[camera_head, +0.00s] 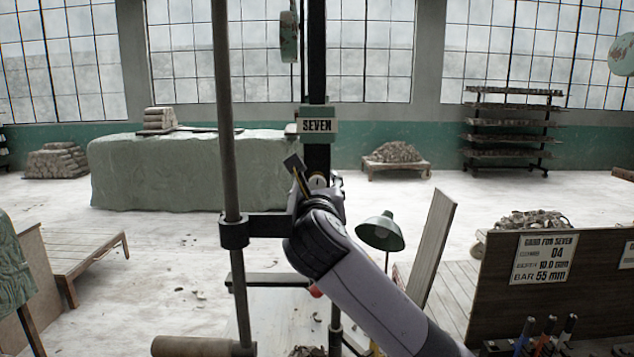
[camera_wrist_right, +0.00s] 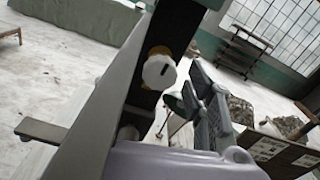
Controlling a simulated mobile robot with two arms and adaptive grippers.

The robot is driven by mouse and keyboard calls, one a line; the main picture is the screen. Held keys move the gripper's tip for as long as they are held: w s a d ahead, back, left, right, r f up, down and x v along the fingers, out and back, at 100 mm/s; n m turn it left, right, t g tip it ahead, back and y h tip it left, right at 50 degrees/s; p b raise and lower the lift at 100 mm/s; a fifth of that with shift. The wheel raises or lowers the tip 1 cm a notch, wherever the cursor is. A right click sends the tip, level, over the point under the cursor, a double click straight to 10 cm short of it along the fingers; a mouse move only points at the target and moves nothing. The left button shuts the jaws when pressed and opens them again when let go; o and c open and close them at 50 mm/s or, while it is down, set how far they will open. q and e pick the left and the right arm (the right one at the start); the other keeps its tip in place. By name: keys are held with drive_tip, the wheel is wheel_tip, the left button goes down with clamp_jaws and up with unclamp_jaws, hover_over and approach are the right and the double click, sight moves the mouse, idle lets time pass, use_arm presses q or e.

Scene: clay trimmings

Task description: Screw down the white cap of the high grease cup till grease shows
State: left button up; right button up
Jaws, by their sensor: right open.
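The white cap (camera_head: 319,181) of the high grease cup sits on the dark upright post, below the SEVEN sign, partly hidden by my right gripper (camera_head: 311,178). In the right wrist view the cap (camera_wrist_right: 158,72) is a pale, faceted disc with a short dark mark on its face. Yellow-brown shows at its upper edge and below it; I cannot tell whether this is brass or grease. Contact with the cap is not visible. My left gripper is not in view.
A vertical rod (camera_head: 228,150) with a clamp stands left of the post. A green lamp (camera_head: 380,232) and a leaning board (camera_head: 428,245) are close on the right. A panel with a sign (camera_head: 543,258) stands further right. A draped table (camera_head: 190,172) is behind.

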drive_tip(key=shift+c, duration=0.3)
drive_tip(key=c, duration=1.1)
